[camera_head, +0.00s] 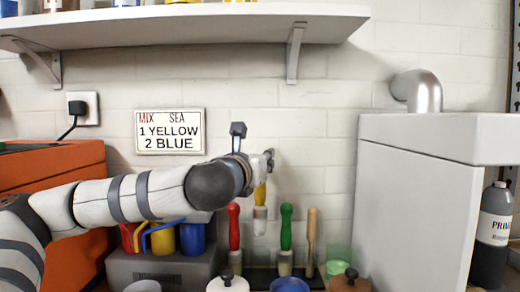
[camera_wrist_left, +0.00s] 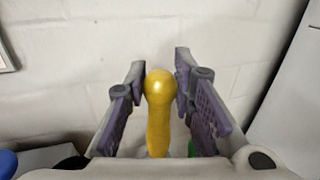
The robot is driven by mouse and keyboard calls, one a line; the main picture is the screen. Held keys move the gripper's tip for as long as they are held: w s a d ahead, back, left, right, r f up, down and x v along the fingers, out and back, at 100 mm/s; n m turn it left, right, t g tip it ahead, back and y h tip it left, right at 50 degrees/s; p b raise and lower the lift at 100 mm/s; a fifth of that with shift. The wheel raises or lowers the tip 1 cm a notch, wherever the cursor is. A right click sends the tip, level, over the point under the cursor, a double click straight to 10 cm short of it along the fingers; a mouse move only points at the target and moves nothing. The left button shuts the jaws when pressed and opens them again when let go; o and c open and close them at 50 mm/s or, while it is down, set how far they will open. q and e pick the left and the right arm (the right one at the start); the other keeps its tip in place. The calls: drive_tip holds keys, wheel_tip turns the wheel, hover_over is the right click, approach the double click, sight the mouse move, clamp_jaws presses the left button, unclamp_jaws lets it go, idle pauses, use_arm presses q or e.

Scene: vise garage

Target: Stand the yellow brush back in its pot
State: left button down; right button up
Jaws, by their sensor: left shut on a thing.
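The yellow brush (camera_head: 260,195) hangs upright below my left gripper (camera_head: 262,162) in the head view, with its pale bristle end down. My left gripper is shut on its yellow handle, which also shows between the purple finger pads in the left wrist view (camera_wrist_left: 158,115). The brush is in the air, in front of the wall, between a red-handled brush (camera_head: 234,228) and a green-handled brush (camera_head: 286,228). I cannot tell which pot belongs to the yellow brush. My right gripper is not in view.
A wooden-handled tool (camera_head: 311,240) stands right of the green brush. Coloured mugs (camera_head: 191,238) sit on a grey block (camera_head: 150,268) at left. Lidded pots (camera_head: 228,283) stand in front. A white cabinet (camera_head: 415,200) bounds the right; a shelf (camera_head: 190,24) hangs above.

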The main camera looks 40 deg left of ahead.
sight(258, 198)
use_arm(q)
wheel_tip(258, 198, down, 2)
wheel_tip(258, 198, down, 5)
drive_tip(key=shift+w+r+b, duration=0.1)
drive_tip(key=shift+w+b, duration=0.05)
drive_tip(key=shift+b, duration=0.4)
drive_tip(key=shift+f+b, duration=0.3)
drive_tip(key=shift+f, duration=0.5)
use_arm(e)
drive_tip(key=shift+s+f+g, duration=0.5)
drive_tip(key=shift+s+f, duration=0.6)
use_arm(q)
drive_tip(key=c, duration=1.3)
unclamp_jaws()
wheel_tip(258, 198, up, 10)
drive_tip(key=shift+r, duration=0.1)
